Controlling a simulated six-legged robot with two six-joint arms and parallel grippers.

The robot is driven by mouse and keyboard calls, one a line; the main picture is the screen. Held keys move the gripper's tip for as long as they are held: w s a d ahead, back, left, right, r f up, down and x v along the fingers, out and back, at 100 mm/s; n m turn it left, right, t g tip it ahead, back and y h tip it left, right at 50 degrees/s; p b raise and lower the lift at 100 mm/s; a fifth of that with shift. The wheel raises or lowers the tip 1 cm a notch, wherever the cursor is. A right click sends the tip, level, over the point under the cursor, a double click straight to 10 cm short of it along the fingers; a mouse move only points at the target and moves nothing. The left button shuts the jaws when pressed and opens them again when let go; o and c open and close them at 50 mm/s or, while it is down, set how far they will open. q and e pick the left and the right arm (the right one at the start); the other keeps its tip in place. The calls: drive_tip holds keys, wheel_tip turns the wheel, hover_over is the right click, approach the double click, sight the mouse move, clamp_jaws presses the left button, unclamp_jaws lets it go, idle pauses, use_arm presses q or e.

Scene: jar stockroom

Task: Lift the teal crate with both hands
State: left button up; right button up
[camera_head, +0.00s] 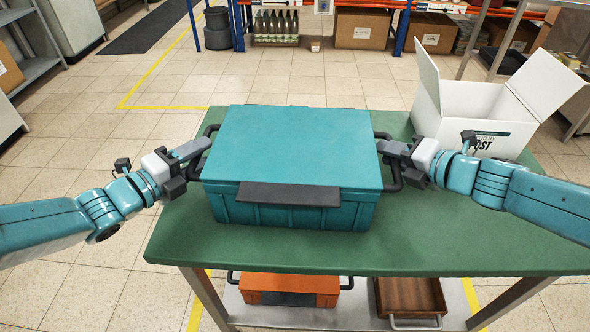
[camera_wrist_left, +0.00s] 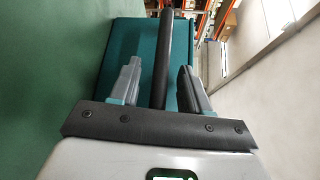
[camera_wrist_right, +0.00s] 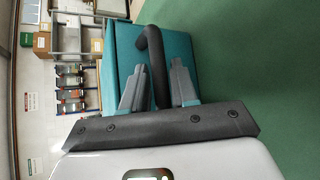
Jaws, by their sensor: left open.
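The teal crate (camera_head: 297,145) sits level on the green table (camera_head: 420,245), its lid closed, with a dark handle on each side. My left gripper (camera_head: 203,153) is at the left handle (camera_head: 197,168). In the left wrist view the open fingers (camera_wrist_left: 160,85) stand on either side of that handle with gaps. My right gripper (camera_head: 385,147) is at the right handle (camera_head: 394,176). The crate's underside is hidden.
A white open box (camera_head: 478,110) stands on the table at the back right, behind my right arm. An orange crate (camera_head: 290,285) and a brown wooden tray (camera_head: 408,298) are on the shelf below. The table front is clear.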

use_arm(q)
drive_tip(key=c, duration=0.3)
use_arm(e)
drive_tip(key=c, duration=0.3)
use_arm(q)
clamp_jaws()
use_arm(e)
clamp_jaws()
use_arm(q)
drive_tip(key=shift+r, duration=0.1)
